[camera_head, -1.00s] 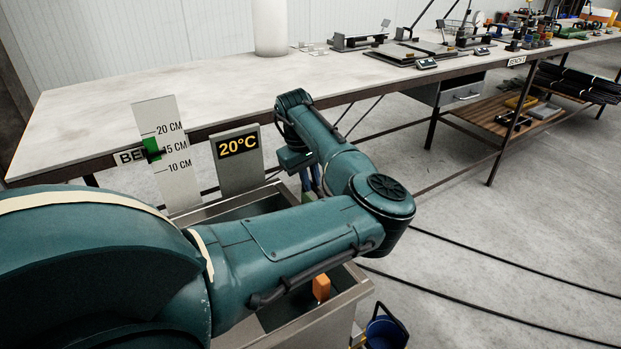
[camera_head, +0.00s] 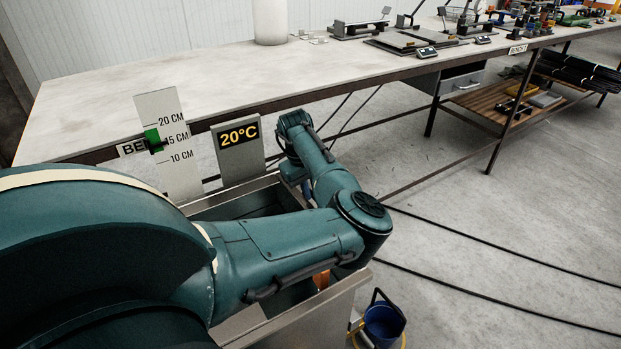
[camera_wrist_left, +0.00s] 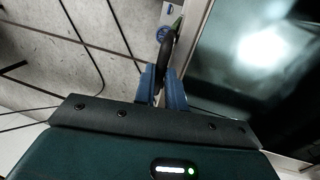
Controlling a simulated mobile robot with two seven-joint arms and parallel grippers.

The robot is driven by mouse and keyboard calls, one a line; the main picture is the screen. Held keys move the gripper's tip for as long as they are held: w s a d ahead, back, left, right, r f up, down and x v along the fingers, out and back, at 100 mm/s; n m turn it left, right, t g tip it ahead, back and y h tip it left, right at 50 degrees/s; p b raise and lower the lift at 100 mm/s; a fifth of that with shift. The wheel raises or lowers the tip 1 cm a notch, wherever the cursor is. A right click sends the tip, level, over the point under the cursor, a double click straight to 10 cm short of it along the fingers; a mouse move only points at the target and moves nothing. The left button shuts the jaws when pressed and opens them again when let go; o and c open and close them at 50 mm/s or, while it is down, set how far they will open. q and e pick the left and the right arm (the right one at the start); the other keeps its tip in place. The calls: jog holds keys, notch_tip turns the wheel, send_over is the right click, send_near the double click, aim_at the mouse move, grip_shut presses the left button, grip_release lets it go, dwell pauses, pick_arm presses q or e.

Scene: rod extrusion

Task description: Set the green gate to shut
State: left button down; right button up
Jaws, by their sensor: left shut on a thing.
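My left gripper (camera_wrist_left: 164,82) is shut on a dark curved handle (camera_wrist_left: 165,47) in the left wrist view. The handle stands beside the metal rim of a tank (camera_wrist_left: 197,30). A small green patch (camera_wrist_left: 177,24) and a blue round mark (camera_wrist_left: 162,33) show at its far end; I cannot tell whether the green patch is the gate. In the head view my left arm reaches over the tank (camera_head: 345,296), and its fingers are mostly hidden behind the arm. The gate's position, open or shut, cannot be made out. My right gripper is not in view.
A gauge board (camera_head: 175,175) with a green marker (camera_head: 153,139) near 15 CM and a 20°C sign (camera_head: 239,153) stand behind the tank. A long bench (camera_head: 130,90) lies beyond. A blue bucket (camera_head: 383,325) and dark cables (camera_head: 470,236) are on the floor at right.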

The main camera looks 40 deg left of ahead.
pick_arm(q)
jog(key=shift+s+f, duration=0.1)
jog(key=shift+f, duration=0.15)
jog(key=c, duration=1.6)
grip_release()
jog(key=shift+c, duration=0.2)
jog(key=shift+o, duration=0.9)
jog(key=p+v, duration=0.2)
jog(key=v, duration=1.1)
jog(key=shift+w+r, duration=0.15)
jog(key=shift+w, duration=0.05)
